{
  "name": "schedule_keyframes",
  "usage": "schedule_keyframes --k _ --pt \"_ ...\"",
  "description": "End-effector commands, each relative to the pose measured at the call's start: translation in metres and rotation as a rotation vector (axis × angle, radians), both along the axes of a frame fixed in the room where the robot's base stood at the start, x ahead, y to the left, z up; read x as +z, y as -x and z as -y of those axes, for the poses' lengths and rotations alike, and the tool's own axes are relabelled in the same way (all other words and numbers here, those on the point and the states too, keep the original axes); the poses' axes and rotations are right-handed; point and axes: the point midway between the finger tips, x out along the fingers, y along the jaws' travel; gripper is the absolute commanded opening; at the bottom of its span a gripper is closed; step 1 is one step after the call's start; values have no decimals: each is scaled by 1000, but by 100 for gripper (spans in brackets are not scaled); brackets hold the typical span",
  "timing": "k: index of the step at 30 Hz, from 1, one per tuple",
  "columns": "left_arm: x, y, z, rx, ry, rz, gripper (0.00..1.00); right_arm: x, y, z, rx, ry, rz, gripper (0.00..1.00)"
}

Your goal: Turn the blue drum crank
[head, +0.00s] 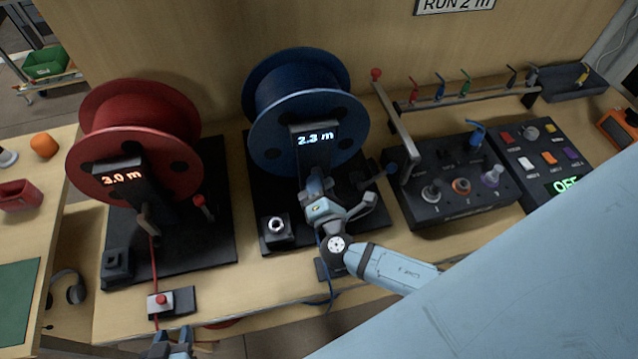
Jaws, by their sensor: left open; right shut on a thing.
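The blue drum (295,105) stands at the back middle of the bench on a dark base. Its display (314,138) reads 2.3 m. My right gripper (316,186) is shut in front of the drum, just below the display, at the blue drum's crank. The gripper mostly hides the crank, so its exact angle is unclear. My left gripper (172,340) is open at the bottom edge, partly cut off, below the red button and away from the blue drum.
A red drum (138,130) reading 3.0 m stands at left, with its own crank (149,220). A red button box (161,303) sits at the front edge. Right are a tall lever (397,125), a knob panel (450,190) and a button panel (545,150). A sign above reads RUN 2 m.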

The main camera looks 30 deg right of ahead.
Motion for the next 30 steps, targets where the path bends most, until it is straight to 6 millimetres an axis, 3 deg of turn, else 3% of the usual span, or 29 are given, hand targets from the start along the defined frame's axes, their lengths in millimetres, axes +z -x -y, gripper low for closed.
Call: schedule_keyframes --k 9,30 --pt "12 0 -1 1 -2 4 43 0 0 1 -1 208 -54 4" --pt "10 0 -2 4 -3 -1 43 -1 0 1 -1 237 -61 4"
